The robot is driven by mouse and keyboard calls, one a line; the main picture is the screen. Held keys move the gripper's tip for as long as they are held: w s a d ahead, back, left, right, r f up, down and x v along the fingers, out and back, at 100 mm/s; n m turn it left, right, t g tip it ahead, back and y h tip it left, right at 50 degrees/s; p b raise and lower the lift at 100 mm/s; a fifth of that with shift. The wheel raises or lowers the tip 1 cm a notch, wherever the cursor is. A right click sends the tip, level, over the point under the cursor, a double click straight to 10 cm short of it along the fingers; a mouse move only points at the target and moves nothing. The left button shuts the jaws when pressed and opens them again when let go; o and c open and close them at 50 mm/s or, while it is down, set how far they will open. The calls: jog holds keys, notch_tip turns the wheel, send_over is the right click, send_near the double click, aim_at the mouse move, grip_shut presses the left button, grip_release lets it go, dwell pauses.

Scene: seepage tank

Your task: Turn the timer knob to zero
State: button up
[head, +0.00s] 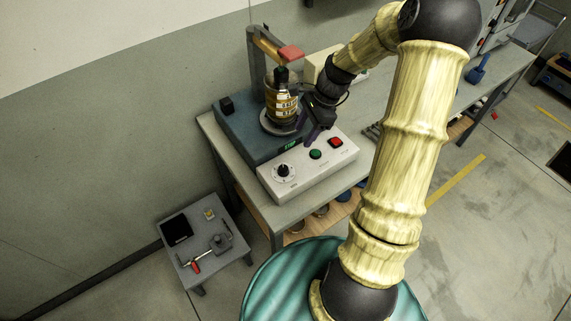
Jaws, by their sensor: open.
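The timer knob (283,170) is a black dial on a pale round scale, at the left end of the white control panel (305,178). The scale marks are too small to read, so its setting cannot be told. My gripper (312,136) is above the panel's back edge, near the small green-lit display (291,144). It is up and to the right of the knob and apart from it. The jaws are open with nothing seen between them. My wrist hides part of the bench behind.
A green button (316,154) and a red button (336,142) sit right of the knob. A blue machine (240,138) with an amber cylinder (283,103) and upright post stands behind. A low grey stool (190,262) holding tools stands left of the bench.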

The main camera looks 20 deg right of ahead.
aim_at(284, 168)
jog(key=p+x, duration=0.3)
jog(key=x, duration=1.2)
jog(key=shift+f, duration=0.25)
jog(key=c, duration=1)
